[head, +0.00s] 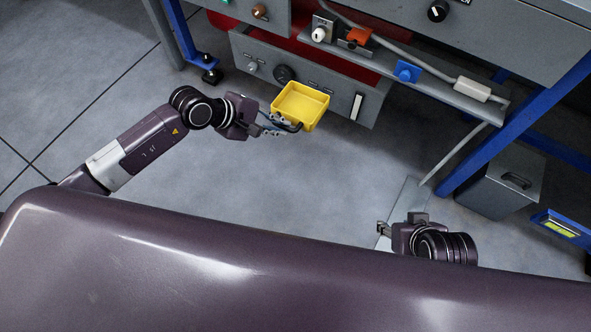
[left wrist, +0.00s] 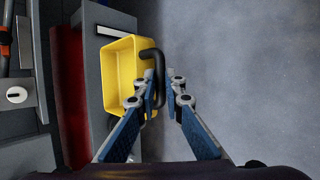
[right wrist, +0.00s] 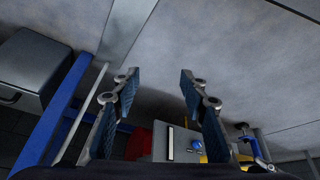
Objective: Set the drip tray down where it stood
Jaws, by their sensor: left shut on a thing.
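The yellow drip tray (head: 301,103) is an open square box with a black handle on its near side. My left gripper (head: 284,127) is shut on that handle, with the tray held in front of the grey panel with knobs. In the left wrist view the tray (left wrist: 121,72) lies beyond the fingers, and its black handle (left wrist: 156,62) passes between the fingertips. The inside of the tray looks empty. My right gripper (right wrist: 160,80) is open and empty, well away from the tray. In the head view it shows low at the right (head: 384,229).
The grey front panel (head: 345,88) with knobs and a white handle is behind the tray. A grey shelf (head: 440,84) carries a blue knob, an orange piece and a cable. A grey bin (head: 500,185) stands at the right beside a blue leg (head: 510,130). The floor (head: 330,180) between my arms is clear.

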